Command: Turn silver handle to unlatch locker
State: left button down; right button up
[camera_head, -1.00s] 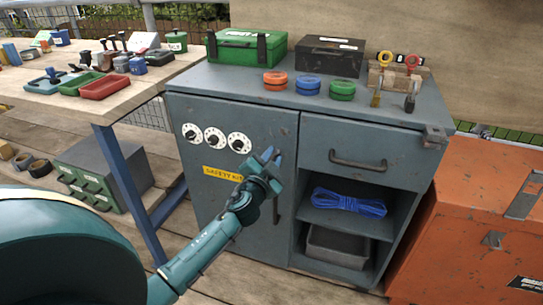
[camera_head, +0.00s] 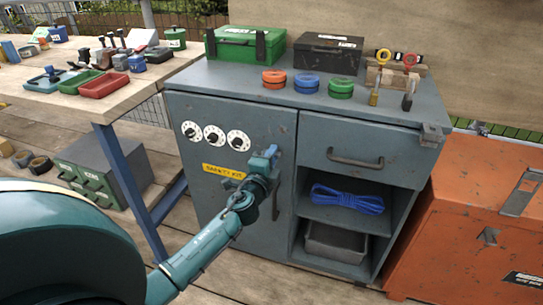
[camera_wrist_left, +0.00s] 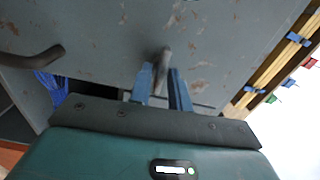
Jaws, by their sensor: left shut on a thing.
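The locker is a blue-grey cabinet with a closed door (camera_head: 235,125) bearing three white dials and a yellow label. My left gripper (camera_head: 271,153) is at the door's upper right side, to the right of the dials. In the left wrist view the silver handle (camera_wrist_left: 163,64) stands between the two blue fingertips of my left gripper (camera_wrist_left: 162,82), which is shut on it. In the head view the gripper hides this handle. A dark vertical pull (camera_head: 276,203) shows on the door just below the gripper. My right gripper is in neither view.
Right of the door are a closed drawer with a dark handle (camera_head: 355,159) and open shelves with blue rope (camera_head: 347,198) and a grey bin (camera_head: 336,243). Boxes and round tins stand on top. An orange chest (camera_head: 470,205) is at right, a cluttered workbench (camera_head: 75,105) at left.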

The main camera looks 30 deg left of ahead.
pick_arm(q)
jog(key=shift+m, duration=0.3)
jog(key=c, duration=1.5)
grip_release()
jog(key=shift+s, duration=0.1)
jog(key=v, duration=1.3)
jog(key=shift+a, duration=0.1)
